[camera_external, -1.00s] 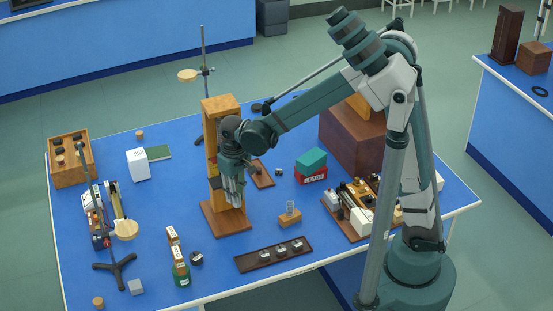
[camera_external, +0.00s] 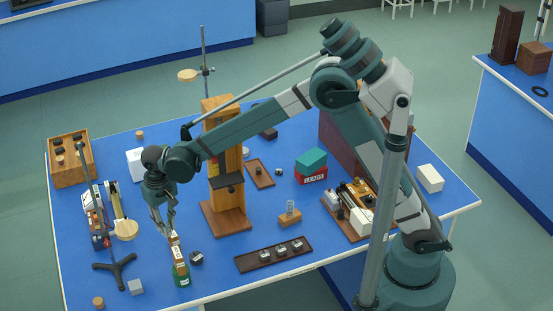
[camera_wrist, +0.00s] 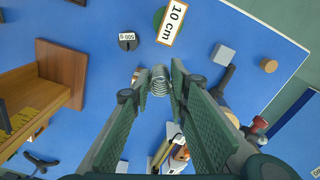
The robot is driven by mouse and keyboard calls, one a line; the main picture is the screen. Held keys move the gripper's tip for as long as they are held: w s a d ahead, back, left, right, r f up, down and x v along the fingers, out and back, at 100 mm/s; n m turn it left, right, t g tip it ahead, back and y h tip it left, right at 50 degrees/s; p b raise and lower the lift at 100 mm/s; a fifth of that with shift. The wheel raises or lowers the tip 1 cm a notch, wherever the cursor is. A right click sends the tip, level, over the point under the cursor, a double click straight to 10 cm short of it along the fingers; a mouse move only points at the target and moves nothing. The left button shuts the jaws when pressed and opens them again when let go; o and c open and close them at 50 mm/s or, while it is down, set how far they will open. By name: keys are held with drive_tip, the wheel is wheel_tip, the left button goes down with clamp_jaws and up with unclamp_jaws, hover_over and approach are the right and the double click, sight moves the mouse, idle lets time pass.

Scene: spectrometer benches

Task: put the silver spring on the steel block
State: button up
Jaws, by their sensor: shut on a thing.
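The silver spring (camera_wrist: 159,80) shows between my fingertips in the wrist view, a small wire coil. My gripper (camera_wrist: 160,78) is shut on it and holds it above the blue table. In the external view my gripper (camera_external: 167,230) is at the left front part of the table, and the spring is too small to make out there. The steel block, a small grey cube (camera_external: 136,287), stands near the front left edge. In the wrist view the block (camera_wrist: 223,54) lies beyond my fingertips and to the right, apart from the spring.
A 10 cm label piece (camera_wrist: 172,22), a green object (camera_external: 181,271) and a dark round weight (camera_external: 196,258) stand close to my gripper. A black tripod foot (camera_external: 116,270) is left of it, near the block. The wooden stand (camera_external: 227,220) is to the right.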

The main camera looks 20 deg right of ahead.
drive_tip(key=m+b, duration=0.1)
drive_tip(key=b, duration=0.1)
hover_over(131, 288)
wheel_tip(131, 288, down, 5)
drive_tip(key=shift+f, duration=0.1)
drive_tip(key=shift+f, duration=3.05)
drive_tip(key=shift+f, duration=0.1)
drive_tip(key=shift+f, duration=1.8)
drive_tip(key=shift+f, duration=0.2)
drive_tip(key=o, duration=0.8)
drive_tip(key=shift+c, duration=0.2)
